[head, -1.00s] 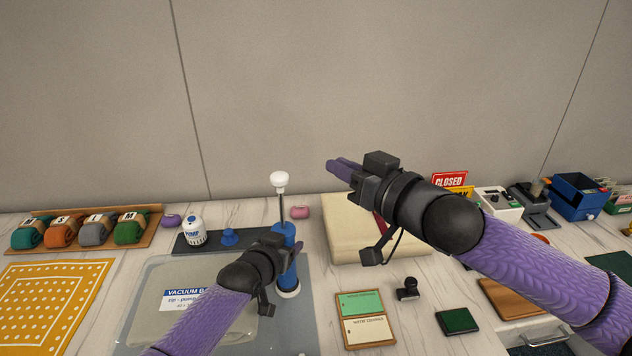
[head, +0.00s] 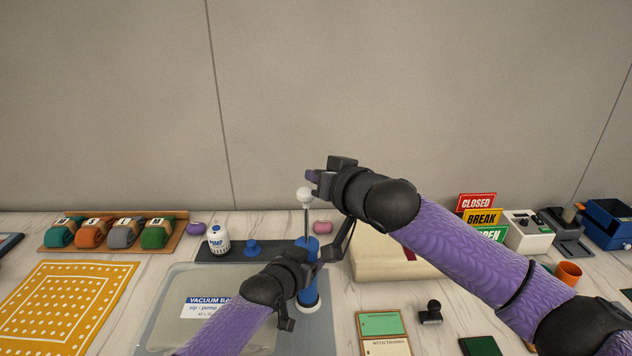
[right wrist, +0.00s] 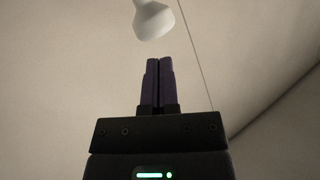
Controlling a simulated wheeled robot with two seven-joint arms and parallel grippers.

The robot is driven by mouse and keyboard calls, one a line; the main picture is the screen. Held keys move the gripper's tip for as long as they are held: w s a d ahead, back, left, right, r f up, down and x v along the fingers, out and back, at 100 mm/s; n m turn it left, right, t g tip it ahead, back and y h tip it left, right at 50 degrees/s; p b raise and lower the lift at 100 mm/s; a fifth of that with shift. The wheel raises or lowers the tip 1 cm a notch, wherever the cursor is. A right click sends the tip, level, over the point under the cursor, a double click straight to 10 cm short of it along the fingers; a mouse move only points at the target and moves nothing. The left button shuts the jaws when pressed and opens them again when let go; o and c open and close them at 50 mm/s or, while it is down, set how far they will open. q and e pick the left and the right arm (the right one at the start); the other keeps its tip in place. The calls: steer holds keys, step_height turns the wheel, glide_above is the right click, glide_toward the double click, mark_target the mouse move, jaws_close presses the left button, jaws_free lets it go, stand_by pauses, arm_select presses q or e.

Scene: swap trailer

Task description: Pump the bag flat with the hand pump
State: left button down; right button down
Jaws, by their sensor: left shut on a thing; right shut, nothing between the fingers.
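The blue hand pump (head: 307,290) stands upright on the right part of the vacuum bag (head: 183,284). Its rod (head: 307,222) is drawn up, with a white knob (head: 304,195) on top. The bag lies on the counter with a "VACUUM BAG" label; my left forearm covers part of it. My left gripper (head: 309,272) is shut on the pump's blue body. My right gripper (head: 312,178) is shut and empty, just above and beside the knob in the head view. In the right wrist view the knob (right wrist: 154,20) shows just beyond the shut fingertips (right wrist: 158,62).
A dark mat (head: 262,249) behind the bag holds a white pump bottle (head: 218,239) and a blue cap (head: 253,248). A cream block (head: 385,262) stands right of the pump. Signs (head: 481,218) and an orange cup (head: 568,274) are farther right. A polka-dot cloth (head: 60,300) lies left.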

steer(key=shift+s+a+f, duration=0.1)
steer(key=shift+a+f, duration=0.05)
steer(key=shift+f, duration=0.3)
step_height(320, 180, down, 9)
steer(key=shift+f, duration=0.1)
stand_by(0.4)
steer(key=s+d+r, duration=0.6)
steer(key=s, duration=0.1)
steer(key=shift+s+r, duration=0.15)
steer(key=shift+s, duration=0.25)
